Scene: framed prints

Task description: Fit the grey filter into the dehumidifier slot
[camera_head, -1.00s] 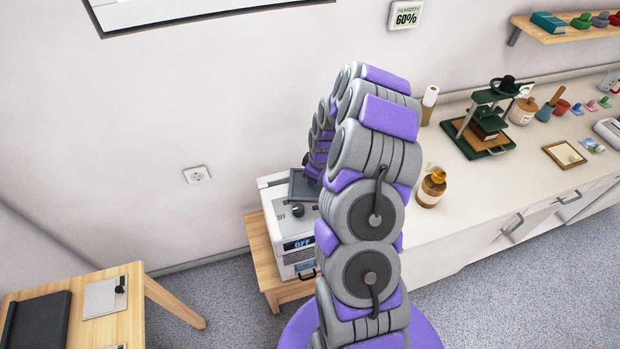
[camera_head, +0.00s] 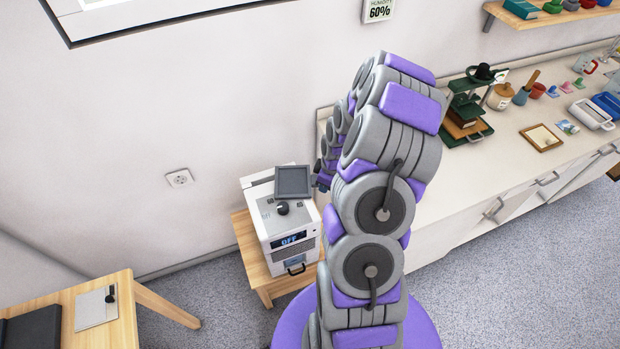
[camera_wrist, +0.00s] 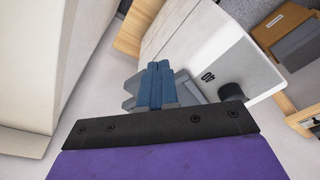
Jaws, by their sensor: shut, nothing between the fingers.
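The white dehumidifier (camera_head: 291,235) stands on a small wooden stool, with a dark dial on top and a display reading OFF. The grey filter (camera_head: 292,181), a square panel with a darker face, is at the back of its top, near the wall. I cannot tell whether it sits in the slot, which is hidden. My gripper (camera_head: 322,180) is just right of the filter, mostly hidden by my arm. In the wrist view, its blue fingers (camera_wrist: 157,86) are shut and empty, with grey surfaces around them and the dehumidifier's white top (camera_wrist: 205,55) beyond.
The wooden stool (camera_head: 245,240) carries the dehumidifier. A long white counter (camera_head: 450,190) with several small objects runs along the right. A wooden table (camera_head: 105,335) is at lower left. A wall socket (camera_head: 180,178) is left of the dehumidifier. Floor between table and stool is clear.

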